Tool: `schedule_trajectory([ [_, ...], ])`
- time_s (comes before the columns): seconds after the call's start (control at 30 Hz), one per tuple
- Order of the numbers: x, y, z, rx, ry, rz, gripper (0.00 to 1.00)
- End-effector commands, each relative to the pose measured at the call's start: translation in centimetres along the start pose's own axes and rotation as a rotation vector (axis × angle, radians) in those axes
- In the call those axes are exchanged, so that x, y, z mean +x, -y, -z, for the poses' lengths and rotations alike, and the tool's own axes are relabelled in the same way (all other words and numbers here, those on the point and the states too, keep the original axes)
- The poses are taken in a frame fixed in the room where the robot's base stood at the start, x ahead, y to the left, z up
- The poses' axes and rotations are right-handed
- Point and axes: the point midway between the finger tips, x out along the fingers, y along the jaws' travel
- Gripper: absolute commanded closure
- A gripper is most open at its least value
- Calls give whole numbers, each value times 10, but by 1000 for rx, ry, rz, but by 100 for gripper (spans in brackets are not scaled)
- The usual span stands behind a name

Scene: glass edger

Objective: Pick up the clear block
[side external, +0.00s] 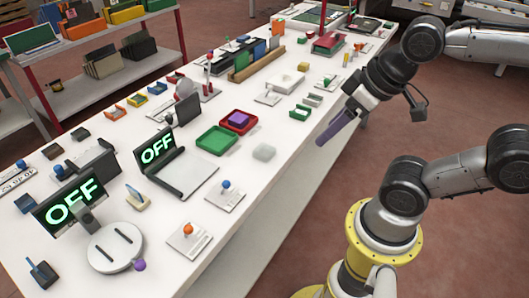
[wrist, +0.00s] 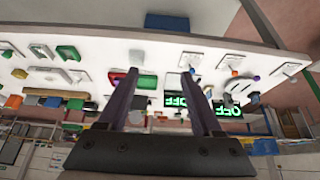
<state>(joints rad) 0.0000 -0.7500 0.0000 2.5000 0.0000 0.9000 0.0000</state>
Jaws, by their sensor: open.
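The clear block (side external: 264,152) is a small, pale, translucent block lying on the white table, right of the green tray, in the side external view. In the wrist view a pale block (wrist: 136,57), seemingly the same one, shows beyond the left fingertip. My gripper (side external: 322,141) hangs in the air beyond the table's right edge, apart from the block and pointing down toward the table. In the wrist view my gripper (wrist: 160,74) has its two dark fingers spread with nothing between them.
A green tray (side external: 216,141) and a red tray (side external: 252,116) holding a purple block stand near the clear block. A laptop-like device (side external: 190,172) with an OFF screen and a blue-knobbed plate (side external: 226,196) are nearer. Bare table surrounds the clear block.

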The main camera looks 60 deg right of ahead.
Motion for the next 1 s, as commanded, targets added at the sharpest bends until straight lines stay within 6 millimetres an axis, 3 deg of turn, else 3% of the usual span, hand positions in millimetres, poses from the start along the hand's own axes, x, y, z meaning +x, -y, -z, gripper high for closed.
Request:
schedule_trajectory([
  [0.03,0,0,0,0,0,0,23],
  [0.17,0,0,0,0,0,0,3],
  [0.47,0,0,0,13,0,0,3],
  [0.63,-4,0,2,182,0,0,3],
  [0.83,-13,-3,41,590,24,-14,3],
  [1.0,4,-14,91,998,109,-83,3],
])
